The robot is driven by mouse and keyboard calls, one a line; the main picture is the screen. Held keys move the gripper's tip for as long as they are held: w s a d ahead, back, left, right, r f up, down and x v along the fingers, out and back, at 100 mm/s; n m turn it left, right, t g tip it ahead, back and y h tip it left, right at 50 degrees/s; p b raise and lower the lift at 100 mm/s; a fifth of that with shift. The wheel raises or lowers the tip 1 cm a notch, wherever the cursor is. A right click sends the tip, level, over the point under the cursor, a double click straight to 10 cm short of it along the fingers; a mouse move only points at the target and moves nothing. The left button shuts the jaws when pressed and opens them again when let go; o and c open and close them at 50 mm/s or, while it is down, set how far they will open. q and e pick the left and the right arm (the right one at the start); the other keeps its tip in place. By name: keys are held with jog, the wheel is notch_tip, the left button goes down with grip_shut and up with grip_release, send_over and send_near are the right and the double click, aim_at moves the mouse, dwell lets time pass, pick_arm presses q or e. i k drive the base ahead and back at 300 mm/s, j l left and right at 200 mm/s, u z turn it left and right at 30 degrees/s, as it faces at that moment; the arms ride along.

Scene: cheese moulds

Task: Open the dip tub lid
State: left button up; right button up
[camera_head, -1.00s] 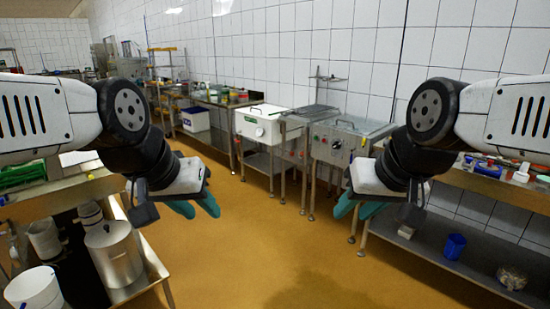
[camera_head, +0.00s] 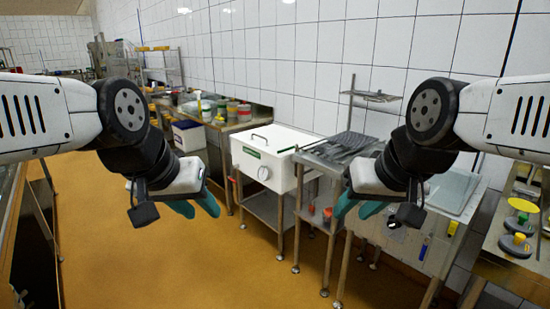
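A white box-shaped tub (camera_head: 266,171) with a dial and a green label on its front stands on a steel stand near the tiled wall. It looks like the dip tub, though I cannot read its label. Its flat white lid (camera_head: 284,138) lies shut on top, with a dark handle (camera_head: 260,139). My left gripper (camera_head: 196,207) hangs in the air left of the tub in the picture, nearer to me, with its teal fingers apart and empty. My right gripper (camera_head: 358,208) hangs to the right of the tub in the picture, also open and empty. Neither touches the tub.
A steel table (camera_head: 338,153) with a dark tray joins the tub's right side. A steel unit with a clear cover (camera_head: 455,192) stands beyond it, partly behind my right arm. A bench with jars (camera_head: 232,113) runs left of the tub. The yellow floor (camera_head: 150,260) ahead is clear.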

aim_at(270, 139)
jog(key=i+j, duration=0.2)
jog(key=i, duration=0.25)
jog(key=i+j+z, duration=0.1)
jog(key=i, duration=0.35)
jog(key=i+j, duration=0.3)
jog(key=i+j+z, duration=0.15)
jog(key=i+j, duration=0.15)
jog(key=i+j+z, duration=0.1)
jog(key=i+j, duration=0.2)
jog(key=i+j+z, duration=0.15)
jog(key=i+j, duration=0.2)
jog(key=i+j+z, duration=0.1)
jog(key=i+j, duration=0.25)
jog(key=i+j+z, duration=0.15)
jog(key=i+j, duration=0.15)
jog(key=j, duration=0.15)
jog(key=i+j+z, duration=0.1)
jog(key=i+j, duration=0.15)
jog(key=j, duration=0.2)
jog(key=i+j+z, duration=0.15)
jog(key=j, duration=0.3)
jog(key=i, duration=0.1)
